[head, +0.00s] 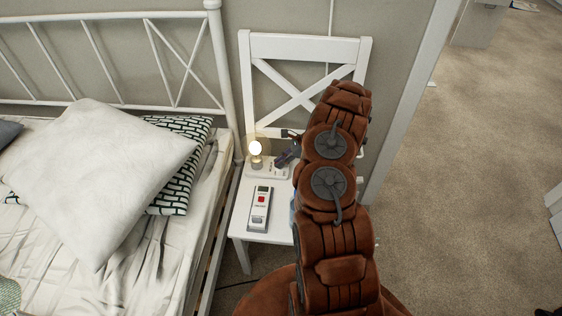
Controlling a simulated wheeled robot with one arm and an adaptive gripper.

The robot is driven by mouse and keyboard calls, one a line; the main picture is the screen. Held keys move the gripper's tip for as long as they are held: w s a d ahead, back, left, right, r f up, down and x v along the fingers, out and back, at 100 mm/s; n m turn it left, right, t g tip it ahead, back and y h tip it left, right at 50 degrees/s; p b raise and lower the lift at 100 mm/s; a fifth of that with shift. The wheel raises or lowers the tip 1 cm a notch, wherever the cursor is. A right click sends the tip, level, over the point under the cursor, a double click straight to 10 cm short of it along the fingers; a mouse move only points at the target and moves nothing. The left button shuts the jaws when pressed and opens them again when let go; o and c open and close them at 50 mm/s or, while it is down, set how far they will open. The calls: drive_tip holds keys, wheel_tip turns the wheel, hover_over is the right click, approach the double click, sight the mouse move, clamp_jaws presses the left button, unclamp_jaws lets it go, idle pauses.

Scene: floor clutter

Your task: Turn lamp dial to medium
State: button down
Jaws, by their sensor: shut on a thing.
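A small lamp (256,162) with a glowing round bulb stands on a pale base (262,175) on the white chair seat in the head view. My gripper (281,160) reaches in from the right, low over the right part of that base. It is shut at the place of the lamp's dial; the dial itself is hidden by the fingers. The dial's setting cannot be read. My brown arm covers the right part of the chair.
A grey handheld device with a red button (260,209) lies on the white chair (244,222) in front of the lamp. A bed with a white pillow (105,170) stands close on the left. A door frame (412,100) is on the right, with open carpet beyond.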

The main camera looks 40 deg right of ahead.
drive_tip(key=c, duration=1.2)
unclamp_jaws()
drive_tip(key=v, duration=1.2)
drive_tip(key=shift+w, duration=0.1)
